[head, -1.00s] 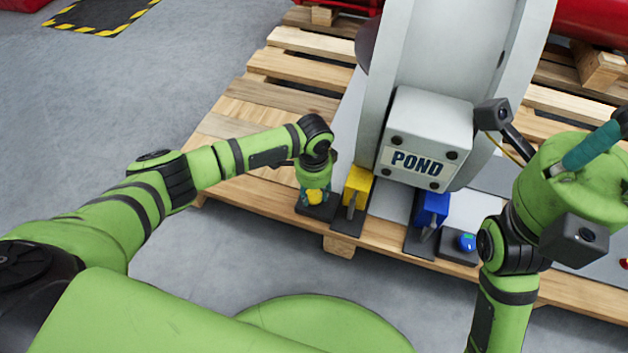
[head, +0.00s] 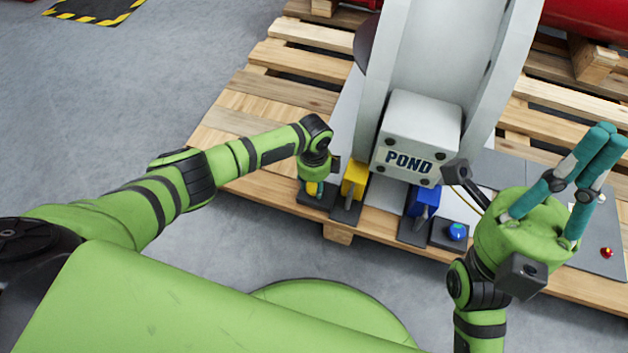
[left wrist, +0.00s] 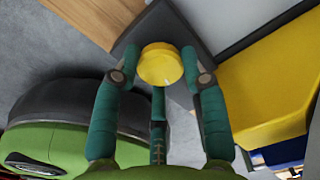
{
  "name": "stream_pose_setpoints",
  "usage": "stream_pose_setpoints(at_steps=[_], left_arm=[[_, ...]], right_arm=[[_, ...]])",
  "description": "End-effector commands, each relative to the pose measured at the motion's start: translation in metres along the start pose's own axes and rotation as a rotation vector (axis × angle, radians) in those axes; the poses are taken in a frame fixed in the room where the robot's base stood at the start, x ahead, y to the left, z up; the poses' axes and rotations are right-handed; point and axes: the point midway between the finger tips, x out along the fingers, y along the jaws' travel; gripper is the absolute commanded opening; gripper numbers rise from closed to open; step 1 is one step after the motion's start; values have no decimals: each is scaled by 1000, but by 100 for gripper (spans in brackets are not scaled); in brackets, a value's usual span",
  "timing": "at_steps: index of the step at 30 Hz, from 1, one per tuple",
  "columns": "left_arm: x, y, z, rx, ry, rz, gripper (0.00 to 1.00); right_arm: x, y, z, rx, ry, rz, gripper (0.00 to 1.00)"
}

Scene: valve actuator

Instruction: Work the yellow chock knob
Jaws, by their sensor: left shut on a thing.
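The yellow chock knob (left wrist: 160,62) is a round yellow cap between the fingers of my left gripper (left wrist: 161,76) in the left wrist view. The gripper is shut on it, with a teal finger at each side and one below. In the head view, the yellow knob (head: 312,188) shows low at the left end of the row, on a dark base plate, with my left gripper (head: 313,184) pointing down over it. My right gripper (head: 608,140) is raised at the right, apart from the controls. Its fingertips look close together, but whether it is shut is unclear.
A yellow block (head: 354,177) stands just right of the knob. Further right are a blue block (head: 422,200) and a blue button (head: 457,231). A grey housing marked POND (head: 410,135) rises behind. A wooden pallet (head: 265,105) lies beneath.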

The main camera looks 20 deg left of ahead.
Motion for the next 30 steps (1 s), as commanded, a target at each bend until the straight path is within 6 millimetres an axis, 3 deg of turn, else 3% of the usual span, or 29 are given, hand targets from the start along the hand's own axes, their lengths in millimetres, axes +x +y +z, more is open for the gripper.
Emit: stream_pose_setpoints(at_steps=[1, 30], left_arm=[[4, 6, 7, 38, -14, 16, 10], [4, 1, 8, 922, -12, 13, 10]], right_arm=[[1, -1, 0, 1, -4, -1, 0], [-3, 0, -2, 2, 7, 0, 0]])
